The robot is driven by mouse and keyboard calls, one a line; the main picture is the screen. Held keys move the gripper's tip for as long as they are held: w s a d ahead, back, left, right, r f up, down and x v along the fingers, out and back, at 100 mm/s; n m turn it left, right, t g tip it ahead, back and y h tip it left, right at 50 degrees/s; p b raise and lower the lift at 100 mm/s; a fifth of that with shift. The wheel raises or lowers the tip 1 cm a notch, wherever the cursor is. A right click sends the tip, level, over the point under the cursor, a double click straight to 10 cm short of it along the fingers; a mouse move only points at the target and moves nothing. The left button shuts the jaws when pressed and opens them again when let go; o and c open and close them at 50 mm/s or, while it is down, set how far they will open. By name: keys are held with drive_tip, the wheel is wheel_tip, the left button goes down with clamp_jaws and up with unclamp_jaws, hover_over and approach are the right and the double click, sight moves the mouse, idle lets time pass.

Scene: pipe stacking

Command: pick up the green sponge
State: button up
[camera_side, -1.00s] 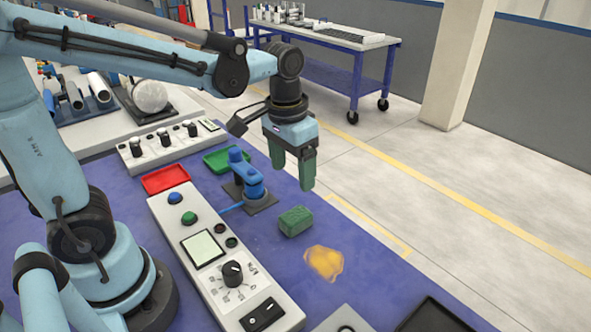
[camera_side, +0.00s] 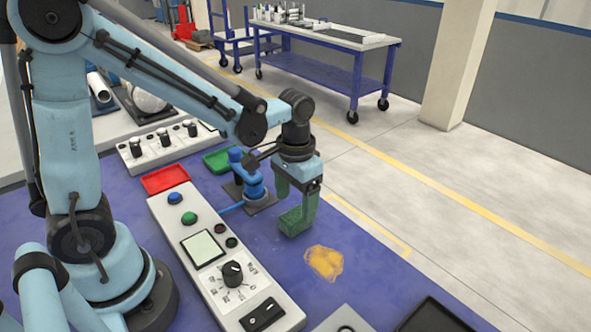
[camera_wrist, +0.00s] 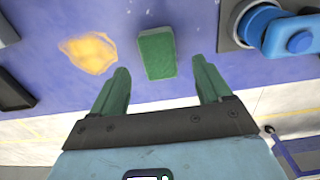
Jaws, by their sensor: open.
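The green sponge (camera_side: 293,220) lies on the blue table top, partly hidden by my gripper's fingers in the side view. In the wrist view the sponge (camera_wrist: 157,53) is a dark green block, just beyond the fingertips and between their lines. My gripper (camera_side: 297,215) points down at the sponge in the side view. I cannot tell whether a finger touches the sponge.
A yellow-orange patch (camera_side: 325,262) lies on the table near the sponge. A small blue device (camera_side: 247,175) stands behind it to the left. A control box (camera_side: 222,255) with buttons and a knob lies to the left. Red (camera_side: 166,179) and green (camera_side: 219,160) trays sit further back.

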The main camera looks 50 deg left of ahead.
sight(296, 215)
drive_tip(key=shift+f, duration=2.45)
drive_tip(key=shift+c, duration=0.2)
drive_tip(key=c, duration=1)
drive_tip(key=shift+r, duration=0.15)
drive_tip(key=shift+r, duration=0.4)
drive_tip(key=r, duration=0.3)
drive_tip(key=shift+s+d+r, duration=0.3)
drive_tip(key=shift+d, duration=0.05)
drive_tip(key=s+d+r, duration=0.2)
drive_tip(key=d, duration=0.1)
drive_tip(key=s+d+r, duration=0.2)
drive_tip(key=d, duration=0.1)
drive_tip(key=s+d+r, duration=0.2)
drive_tip(key=d, duration=0.1)
drive_tip(key=shift+s+r, duration=0.1)
drive_tip(key=shift+r, duration=0.1)
